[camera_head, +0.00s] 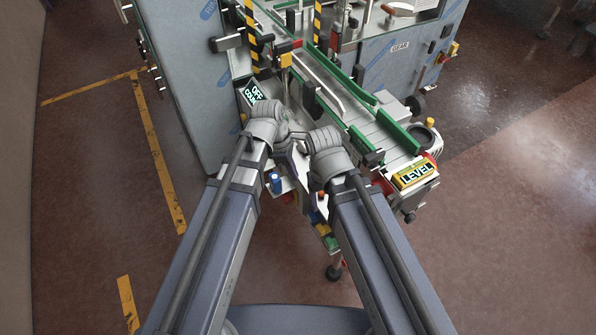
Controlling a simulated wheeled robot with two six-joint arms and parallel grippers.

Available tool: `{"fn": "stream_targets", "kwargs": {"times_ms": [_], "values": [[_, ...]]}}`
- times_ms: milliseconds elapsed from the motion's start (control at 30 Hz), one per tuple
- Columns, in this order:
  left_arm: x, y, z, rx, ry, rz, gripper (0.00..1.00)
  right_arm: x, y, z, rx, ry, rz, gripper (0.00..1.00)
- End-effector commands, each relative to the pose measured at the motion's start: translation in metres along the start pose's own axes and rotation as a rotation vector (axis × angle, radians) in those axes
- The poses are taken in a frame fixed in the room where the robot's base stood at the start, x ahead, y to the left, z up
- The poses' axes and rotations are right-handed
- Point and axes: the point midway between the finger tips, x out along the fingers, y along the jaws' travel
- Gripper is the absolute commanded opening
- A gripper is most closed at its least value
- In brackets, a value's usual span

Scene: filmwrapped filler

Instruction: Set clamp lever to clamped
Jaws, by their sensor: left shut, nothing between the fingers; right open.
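The filler machine (195,85) has a green-edged conveyor (350,108) running toward the lower right. I cannot pick out the clamp lever for sure; it may be small or hidden behind my arms. My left gripper (284,130) is at the conveyor's near left side, below the OFF / COUNT sign (256,94). It is shut with nothing in it. My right gripper (288,148) is just below it, close to it, and is open and empty. Both are small and partly covered by my wrists, so whether either touches the machine is unclear.
A yellow LEVEL box (414,173) sits at the conveyor's near right end. A blue-capped item (275,182) stands near my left forearm. Yellow-black striped posts (251,38) rise at the back. Open floor (500,240) lies to the right, with yellow floor lines (160,160) at left.

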Motion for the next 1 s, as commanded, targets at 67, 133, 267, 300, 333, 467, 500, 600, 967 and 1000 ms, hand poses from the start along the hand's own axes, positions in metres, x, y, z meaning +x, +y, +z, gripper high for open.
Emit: {"fn": "stream_targets", "kwargs": {"times_ms": [67,133,267,300,333,467,500,600,967,1000], "values": [[-0.016,0.000,0.001,-0.001,0.000,0.000,0.00,-0.016,0.002,0.001,-0.001,0.000,0.000,0.70],[-0.023,-0.001,0.001,0.000,0.000,0.000,0.00,-0.022,0.002,0.001,0.001,0.000,0.000,0.70],[-0.030,-0.001,0.001,0.001,0.000,0.000,0.00,-0.029,0.003,0.002,0.003,0.000,-0.001,0.70],[-0.032,-0.001,0.001,0.001,0.000,0.000,0.00,-0.031,0.003,0.002,0.004,0.000,-0.001,0.70],[-0.032,-0.001,0.001,0.001,0.000,0.000,0.00,-0.031,0.003,0.002,0.004,0.000,-0.001,0.70],[-0.034,-0.001,0.000,0.001,0.000,0.000,0.00,-0.033,0.003,0.002,0.005,0.000,-0.001,0.70],[-0.034,-0.001,0.000,0.001,0.000,0.000,0.00,-0.033,0.003,0.002,0.005,0.000,-0.001,0.70],[-0.033,-0.001,0.000,0.001,0.000,0.000,0.00,-0.032,0.003,0.002,0.005,0.000,-0.001,0.70],[-0.033,-0.001,0.000,0.001,0.000,0.000,0.00,-0.032,0.003,0.002,0.005,0.000,-0.001,0.70],[-0.033,-0.001,0.000,0.003,0.000,0.000,0.00,-0.032,0.003,0.002,0.005,0.000,-0.001,0.70]]}}
